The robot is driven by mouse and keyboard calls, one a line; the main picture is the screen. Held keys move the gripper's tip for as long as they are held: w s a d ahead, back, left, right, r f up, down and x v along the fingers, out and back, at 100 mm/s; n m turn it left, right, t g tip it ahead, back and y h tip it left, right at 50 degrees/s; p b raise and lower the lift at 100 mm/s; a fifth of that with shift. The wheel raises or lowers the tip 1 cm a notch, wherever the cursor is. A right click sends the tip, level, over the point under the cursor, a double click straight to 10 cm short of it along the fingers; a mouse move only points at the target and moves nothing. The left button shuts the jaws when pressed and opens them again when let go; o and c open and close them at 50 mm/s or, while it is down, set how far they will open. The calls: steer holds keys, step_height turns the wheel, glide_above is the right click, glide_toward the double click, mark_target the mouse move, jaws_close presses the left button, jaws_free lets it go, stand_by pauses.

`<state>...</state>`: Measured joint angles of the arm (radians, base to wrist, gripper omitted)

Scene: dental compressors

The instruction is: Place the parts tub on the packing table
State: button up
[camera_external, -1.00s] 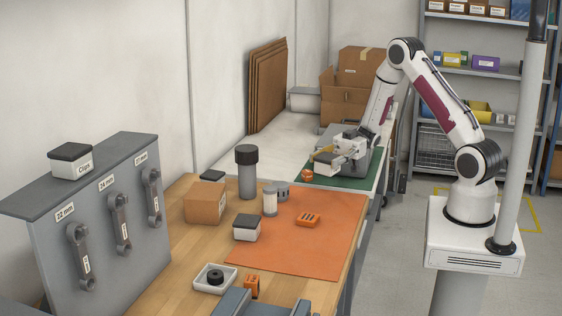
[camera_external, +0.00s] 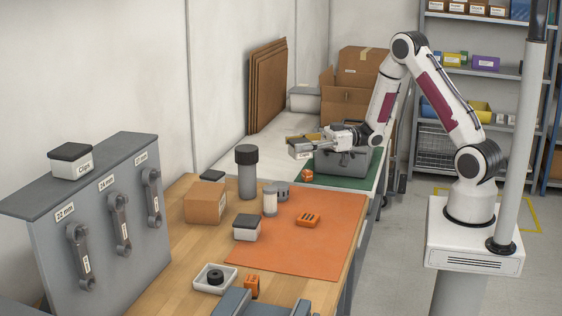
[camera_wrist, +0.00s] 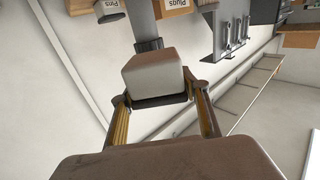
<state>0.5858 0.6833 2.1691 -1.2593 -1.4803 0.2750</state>
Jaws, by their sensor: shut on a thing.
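My gripper (camera_external: 313,146) is shut on a small pale tub, taken to be the parts tub (camera_external: 298,149). In the wrist view the tub (camera_wrist: 158,72) sits between the two fingers, with a dark band on the side toward me. No label on it can be read. The packing table (camera_external: 277,150) has a white top and a green mat (camera_external: 368,178). The gripper holds the tub raised in the air, in front of the white top in the picture and left of a grey case. The gap below the tub cannot be measured.
The grey case (camera_external: 343,164) stands on the green mat beneath my wrist. Cardboard boxes (camera_external: 348,102) and upright brown sheets (camera_external: 267,85) stand farther back. The wooden bench in front holds a dark-topped bottle (camera_external: 247,175), a cardboard box (camera_external: 205,203) and a white lidded tub (camera_external: 246,229).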

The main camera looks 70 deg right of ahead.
steer(key=shift+w+d+m+t+h, duration=1.95)
steer(key=shift+w+m+h, duration=1)
steer(key=shift+h, duration=1.65)
steer(key=s+a+m+h, duration=0.1)
steer(key=a, duration=0.9)
steer(key=shift+s+a+r+m+h, duration=0.15)
steer(key=shift+s+r+m+h, duration=0.2)
steer(key=shift+s+r+h, duration=0.05)
steer(key=shift+a, duration=0.1)
